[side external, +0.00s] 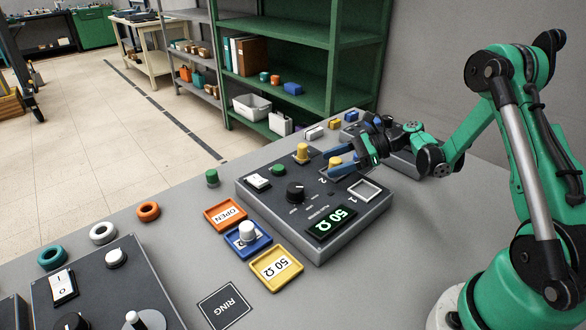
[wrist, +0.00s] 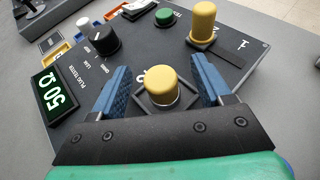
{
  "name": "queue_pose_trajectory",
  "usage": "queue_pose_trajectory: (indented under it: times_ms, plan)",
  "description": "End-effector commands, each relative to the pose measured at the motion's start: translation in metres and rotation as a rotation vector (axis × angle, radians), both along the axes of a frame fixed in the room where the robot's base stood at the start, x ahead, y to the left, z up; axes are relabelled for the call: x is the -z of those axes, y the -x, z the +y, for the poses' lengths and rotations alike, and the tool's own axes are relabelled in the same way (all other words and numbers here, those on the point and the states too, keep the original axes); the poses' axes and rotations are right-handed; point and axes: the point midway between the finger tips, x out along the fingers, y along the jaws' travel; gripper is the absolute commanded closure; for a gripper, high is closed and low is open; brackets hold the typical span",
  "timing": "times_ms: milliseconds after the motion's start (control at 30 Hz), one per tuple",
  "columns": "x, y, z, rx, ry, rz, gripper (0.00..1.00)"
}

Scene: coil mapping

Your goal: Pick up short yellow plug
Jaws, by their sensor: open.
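The short yellow plug (wrist: 161,86) stands upright in a square socket on the grey tester panel (wrist: 146,48). In the wrist view it sits between my gripper's two blue fingers, with visible gaps on both sides. My gripper (wrist: 160,70) is open around it and not closed on it. In the side view, the short plug (side external: 335,161) shows between the fingers of my gripper (side external: 331,165), partly hidden by them. A taller yellow plug (side external: 302,153) stands upright on the panel beside it; it also shows beyond the fingers in the wrist view (wrist: 203,20).
The tester has a black knob (side external: 296,192), a green button (side external: 278,170) and a display (side external: 331,223) reading 50 Ω. An orange tray (side external: 212,222), a blue tray (side external: 232,248) holding a white plug, and a yellow tray (side external: 270,287) stand at its left.

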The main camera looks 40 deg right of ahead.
Motion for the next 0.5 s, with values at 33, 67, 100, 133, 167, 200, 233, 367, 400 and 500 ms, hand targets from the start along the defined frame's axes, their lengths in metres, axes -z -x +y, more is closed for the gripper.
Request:
queue_pose_trajectory:
  times_ms: [33,67,100,133,167,200,233,367,400,500]
  plan:
    - [0.0006,-0.0007,0.0010,0.000,0.000,0.000,0.29]
    - [0.0007,-0.0010,0.0012,0.000,0.000,0.000,0.29]
    - [0.0007,-0.0010,0.0012,0.001,0.000,0.000,0.29]
    - [0.0007,-0.0010,0.0011,0.001,0.000,0.000,0.29]
    - [0.0007,-0.0010,0.0011,0.001,0.001,0.000,0.29]
    - [0.0007,-0.0009,0.0010,0.001,0.001,0.000,0.29]
    - [0.0007,-0.0009,0.0010,0.001,0.001,0.000,0.29]
    - [0.0005,-0.0009,0.0009,0.001,0.001,0.000,0.66]
    - [0.0005,-0.0009,0.0009,0.001,0.001,0.000,0.77]
    - [0.0005,-0.0009,0.0009,0.001,0.002,0.000,1.00]
